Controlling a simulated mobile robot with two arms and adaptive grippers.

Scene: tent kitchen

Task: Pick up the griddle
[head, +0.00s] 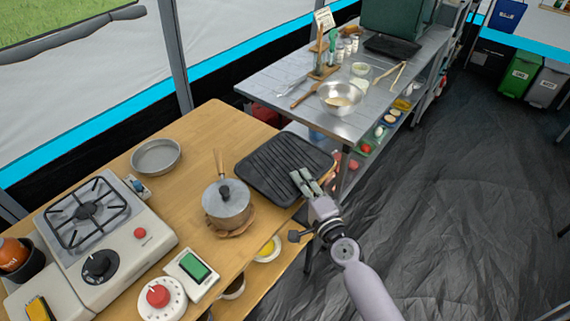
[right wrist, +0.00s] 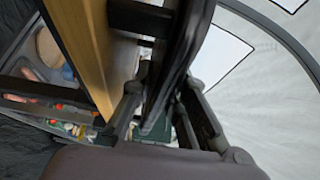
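The griddle (head: 279,168) is a black, ridged, roughly square plate near the right end of the wooden table, in the head view. My right gripper (head: 307,183) is at its near right edge, with finger parts showing over the plate. In the right wrist view the griddle (right wrist: 181,55) appears edge-on as a dark slab between the two fingers of the right gripper (right wrist: 158,112). I cannot tell whether the fingers press on it. My left gripper is not in view.
A lidded pot (head: 227,204) stands close left of the griddle on the wooden table (head: 190,205). A shallow pan (head: 156,156) and a stove (head: 100,222) are farther left. A metal table (head: 285,88) with a bowl (head: 341,98) stands behind. Open floor (head: 440,215) lies right.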

